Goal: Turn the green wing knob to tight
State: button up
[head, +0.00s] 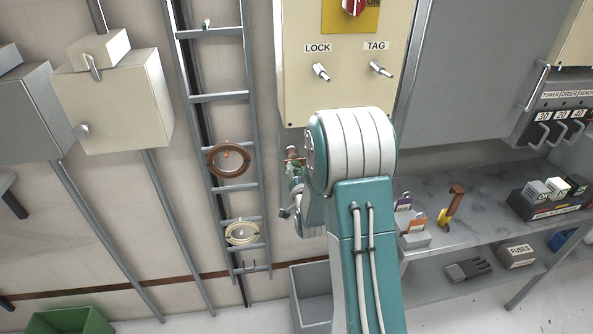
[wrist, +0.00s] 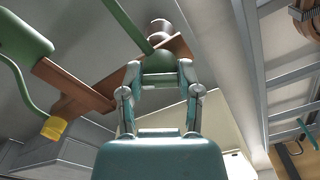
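My gripper (wrist: 161,70) reaches up in the wrist view toward a brown bar (wrist: 85,98). A pale green piece, which looks like the green wing knob (wrist: 161,62), sits between the fingertips in front of the bar. The fingers flank it closely on both sides and look shut on it. Its wing angle is mostly hidden by the fingers. A pale cylinder with a dark band (wrist: 160,30) stands just beyond the bar. In the head view my arm covers most of this place.
A ladder (head: 222,97) with a brown ring (head: 228,160) and a cream coil (head: 242,233) stands left of my arm. A cabinet with LOCK and TAG pegs (head: 320,72) is above. A grey shelf (head: 470,190) is at right. In the wrist view, a green rod (wrist: 122,25) runs close to the gripper.

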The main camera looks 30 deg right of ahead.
jog(key=o, duration=0.4)
jog(key=shift+f, duration=0.35)
jog(key=shift+c, duration=0.2)
jog(key=shift+r, duration=0.25)
jog(key=v, duration=1.2)
